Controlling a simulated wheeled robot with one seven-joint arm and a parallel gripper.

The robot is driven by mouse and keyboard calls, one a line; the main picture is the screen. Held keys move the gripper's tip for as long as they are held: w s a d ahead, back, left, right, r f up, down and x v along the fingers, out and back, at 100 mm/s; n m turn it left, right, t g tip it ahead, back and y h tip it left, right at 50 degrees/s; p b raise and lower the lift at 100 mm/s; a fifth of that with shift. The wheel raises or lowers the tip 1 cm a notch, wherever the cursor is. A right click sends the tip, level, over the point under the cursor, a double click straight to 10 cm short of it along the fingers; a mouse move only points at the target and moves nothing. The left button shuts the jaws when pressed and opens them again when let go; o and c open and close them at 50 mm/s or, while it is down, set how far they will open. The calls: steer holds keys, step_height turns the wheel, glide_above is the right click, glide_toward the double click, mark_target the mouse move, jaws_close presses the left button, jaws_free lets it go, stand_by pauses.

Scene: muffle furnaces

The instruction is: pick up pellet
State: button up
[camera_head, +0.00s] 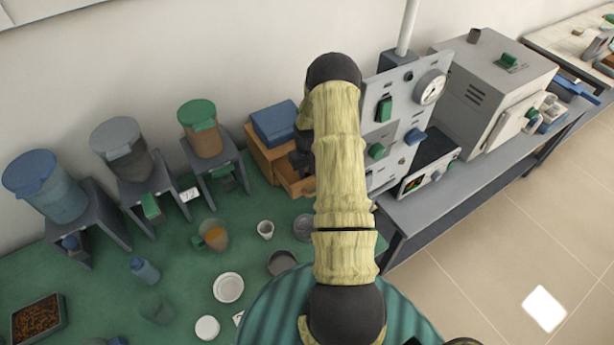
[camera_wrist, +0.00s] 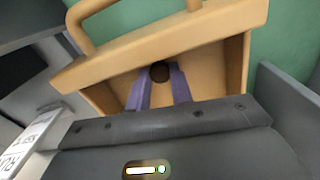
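The pellet (camera_wrist: 160,73) is a small dark brown round thing in the wrist view. It sits inside an orange-brown wooden drawer or box (camera_wrist: 232,80) with a bar handle. My gripper (camera_wrist: 161,78) has two purple fingers, one on each side of the pellet. The fingers are apart, and the pellet about fills the gap at their tips. Whether they press on it or only flank it, I cannot tell. In the head view the wooden box (camera_head: 263,158) shows beside my arm. The arm hides most of my gripper there, and the pellet cannot be seen.
A blue box (camera_head: 275,123) sits on the wooden box. A grey control panel (camera_head: 392,100) and a furnace (camera_head: 494,88) stand close on the right. Hoppers on stands, a mug (camera_head: 213,236) and several dishes occupy the green table (camera_head: 190,290) at left.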

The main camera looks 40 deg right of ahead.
mark_target(306, 175)
steer(key=shift+r, duration=0.1)
stand_by(0.3)
step_height(306, 175, up, 10)
steer(key=b, duration=0.3)
steer(key=shift+a, duration=0.1)
stand_by(1.6)
